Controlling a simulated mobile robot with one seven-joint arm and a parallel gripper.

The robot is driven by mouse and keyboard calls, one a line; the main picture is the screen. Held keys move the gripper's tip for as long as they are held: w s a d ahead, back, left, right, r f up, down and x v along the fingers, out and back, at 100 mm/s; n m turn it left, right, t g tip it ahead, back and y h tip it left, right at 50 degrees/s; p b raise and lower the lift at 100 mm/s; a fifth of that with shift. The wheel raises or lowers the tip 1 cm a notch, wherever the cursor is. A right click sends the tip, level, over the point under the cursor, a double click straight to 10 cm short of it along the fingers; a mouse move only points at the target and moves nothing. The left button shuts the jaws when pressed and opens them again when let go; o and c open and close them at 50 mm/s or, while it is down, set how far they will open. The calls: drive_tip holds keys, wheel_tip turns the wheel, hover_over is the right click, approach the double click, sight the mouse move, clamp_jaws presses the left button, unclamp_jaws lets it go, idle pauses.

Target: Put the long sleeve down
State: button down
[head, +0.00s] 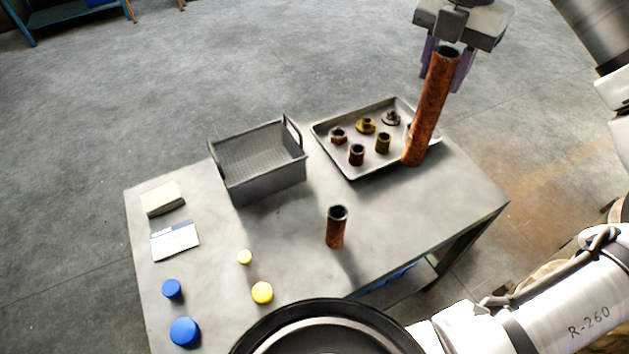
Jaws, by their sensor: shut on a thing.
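The long sleeve (430,108) is a tall rusty brown tube, nearly upright with a slight tilt, at the right of the head view. My gripper (446,68) is shut on its upper part, one purple finger on each side. The sleeve's lower end appears over the right edge of the metal tray; I cannot tell whether it touches anything. A shorter rusty sleeve (337,227) stands upright on the grey table (400,215), nearer to me.
The shallow tray (352,172) holds several small rusty and brass-coloured fittings. An empty mesh basket (262,185) stands left of it. A pale block (162,198), a card (175,240), and blue and yellow caps (262,292) lie at left and front. The table's right part is clear.

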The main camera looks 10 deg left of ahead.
sight(427, 114)
drive_tip(key=shift+a+r, duration=0.1)
drive_tip(key=shift+r, duration=0.1)
wheel_tip(427, 114, down, 20)
drive_tip(key=p, duration=0.1)
idle(0.6)
drive_tip(key=c, duration=0.9)
unclamp_jaws()
drive_tip(key=shift+f, duration=0.15)
drive_tip(key=shift+c, duration=0.2)
wheel_tip(427, 114, up, 12)
drive_tip(key=shift+b, duration=0.3)
